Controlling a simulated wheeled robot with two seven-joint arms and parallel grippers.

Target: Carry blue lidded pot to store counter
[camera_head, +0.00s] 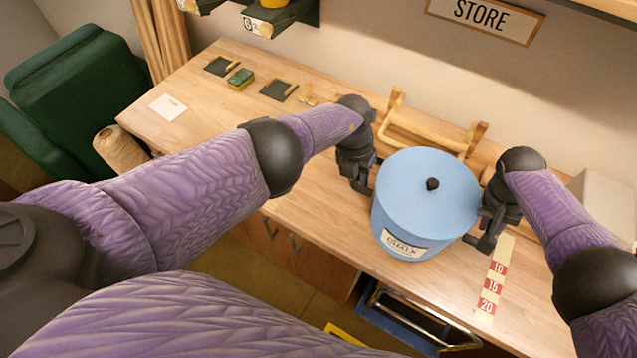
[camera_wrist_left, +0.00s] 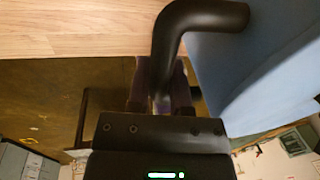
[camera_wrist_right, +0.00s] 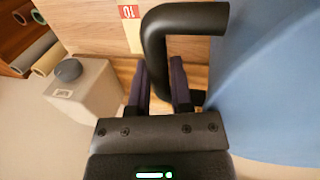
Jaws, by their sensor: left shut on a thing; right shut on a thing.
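The blue lidded pot (camera_head: 428,195) has a round black knob on its lid and a label reading CHALK. It is upright at the front part of the wooden counter; I cannot tell whether its base touches the top. My left gripper (camera_head: 366,186) is shut on the pot's left black handle, which shows in the left wrist view (camera_wrist_left: 185,22). My right gripper (camera_head: 484,238) is shut on the right black handle, which shows in the right wrist view (camera_wrist_right: 170,25). The pot's base is partly out of sight.
A wooden rack (camera_head: 425,130) stands behind the pot. A numbered strip (camera_head: 493,287) lies to the right. A STORE sign (camera_head: 481,17) hangs on the wall.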

